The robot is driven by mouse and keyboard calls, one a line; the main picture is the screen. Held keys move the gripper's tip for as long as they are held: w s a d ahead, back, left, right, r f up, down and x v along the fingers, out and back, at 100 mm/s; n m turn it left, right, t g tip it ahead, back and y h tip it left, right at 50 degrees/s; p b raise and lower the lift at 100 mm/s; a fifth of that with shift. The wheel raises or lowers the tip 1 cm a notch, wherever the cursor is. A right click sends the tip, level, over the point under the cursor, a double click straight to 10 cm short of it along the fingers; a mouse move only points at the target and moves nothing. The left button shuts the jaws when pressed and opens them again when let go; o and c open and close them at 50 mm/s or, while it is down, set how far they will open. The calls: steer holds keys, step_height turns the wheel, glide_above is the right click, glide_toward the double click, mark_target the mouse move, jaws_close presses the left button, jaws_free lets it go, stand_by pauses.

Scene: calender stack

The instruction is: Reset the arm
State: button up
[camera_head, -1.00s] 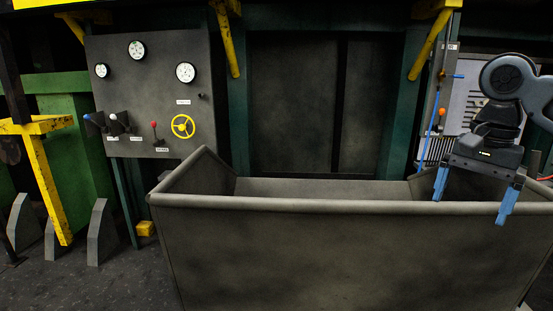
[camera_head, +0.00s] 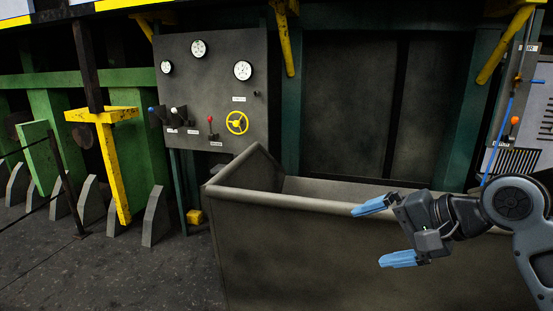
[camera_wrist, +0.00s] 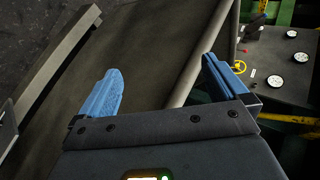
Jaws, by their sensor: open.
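My gripper (camera_head: 372,233) is at the right in the head view, in front of the big grey bin. Its two blue fingers point left and stand wide apart with nothing between them. My arm folds back to the right edge of the picture. In the wrist view my gripper (camera_wrist: 160,88) also shows open and empty, with the bin's side and rim behind the fingers.
The grey bin (camera_head: 290,250) fills the lower middle right. A control panel (camera_head: 213,90) with gauges, levers and a yellow wheel (camera_head: 237,122) stands behind it on the left. A yellow post (camera_head: 112,160) stands further left. The floor (camera_head: 110,270) at lower left looks clear.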

steer(key=s+a+f+m+t, duration=0.1)
steer(key=s+a+f+t, duration=0.45)
steer(key=a, duration=0.35)
steer(key=s+d+f+m+t+h, duration=0.1)
steer(key=s+f+h, duration=0.1)
steer(key=s+f, duration=0.35)
steer(key=s+d+f+t+h, duration=0.1)
steer(key=s+f+h, duration=0.15)
steer(key=s, duration=0.55)
steer(key=s+d+r+n+h, duration=0.1)
steer(key=s+d+n, duration=0.2)
steer(key=s, duration=0.5)
steer(key=s+d+r+n+h, duration=0.1)
steer(key=s+d+n, duration=0.2)
steer(key=s, duration=0.6)
steer(key=s+d+r+n+h, duration=0.1)
steer(key=s+d+n, duration=0.2)
steer(key=s, duration=0.6)
steer(key=shift+s+n, duration=0.2)
steer(key=shift+n, duration=0.3)
steer(key=shift+d+r, duration=0.1)
